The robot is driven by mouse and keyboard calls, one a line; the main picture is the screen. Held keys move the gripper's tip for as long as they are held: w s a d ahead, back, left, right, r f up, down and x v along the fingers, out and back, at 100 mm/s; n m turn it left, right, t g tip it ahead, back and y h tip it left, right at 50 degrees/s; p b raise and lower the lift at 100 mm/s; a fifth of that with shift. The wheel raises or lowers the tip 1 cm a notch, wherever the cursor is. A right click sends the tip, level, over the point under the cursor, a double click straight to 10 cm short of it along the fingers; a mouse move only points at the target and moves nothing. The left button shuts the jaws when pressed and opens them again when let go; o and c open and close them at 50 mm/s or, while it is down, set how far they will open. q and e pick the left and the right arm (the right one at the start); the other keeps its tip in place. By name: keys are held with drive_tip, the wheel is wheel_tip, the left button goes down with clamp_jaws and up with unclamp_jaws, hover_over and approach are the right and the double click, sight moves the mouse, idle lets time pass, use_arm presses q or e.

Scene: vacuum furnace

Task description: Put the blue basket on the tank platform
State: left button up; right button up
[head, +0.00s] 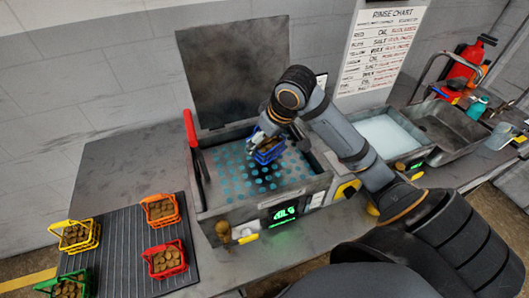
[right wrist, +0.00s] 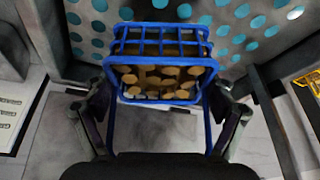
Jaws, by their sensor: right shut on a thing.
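The blue basket (head: 267,152) hangs in my right gripper (head: 268,133) over the tank platform (head: 225,175), a perforated plate showing blue through its holes, in the left tank. In the right wrist view the basket (right wrist: 160,70) holds several brown round pieces. Its blue handle runs down between the two fingers of my right gripper (right wrist: 160,115), which is shut on it. Whether the basket's bottom touches the plate I cannot tell. The plate also shows behind the basket in the right wrist view (right wrist: 240,30). My left gripper is not in view.
The tank's dark lid (head: 235,70) stands open behind. A red lever (head: 191,130) rises at its left. Orange (head: 160,210), red (head: 165,260), yellow (head: 76,236) and green (head: 68,286) baskets sit on a ribbed mat (head: 125,240). A second tank (head: 385,135) and sink (head: 450,128) lie right.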

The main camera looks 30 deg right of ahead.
sight(270, 142)
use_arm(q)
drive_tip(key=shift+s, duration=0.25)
use_arm(e)
drive_tip(key=shift+f, duration=2)
drive_tip(key=o, duration=1.5)
drive_tip(key=shift+f, duration=0.1)
drive_tip(key=shift+s, duration=0.1)
drive_tip(key=v, duration=0.5)
drive_tip(key=shift+d+r, duration=0.1)
drive_tip(key=shift+r, duration=0.25)
drive_tip(key=b+v, duration=0.1)
drive_tip(key=v, duration=0.4)
drive_tip(key=shift+s, duration=0.1)
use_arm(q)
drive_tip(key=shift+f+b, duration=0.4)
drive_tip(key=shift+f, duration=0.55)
use_arm(e)
drive_tip(key=shift+s+r, duration=0.3)
drive_tip(key=shift+r, duration=0.35)
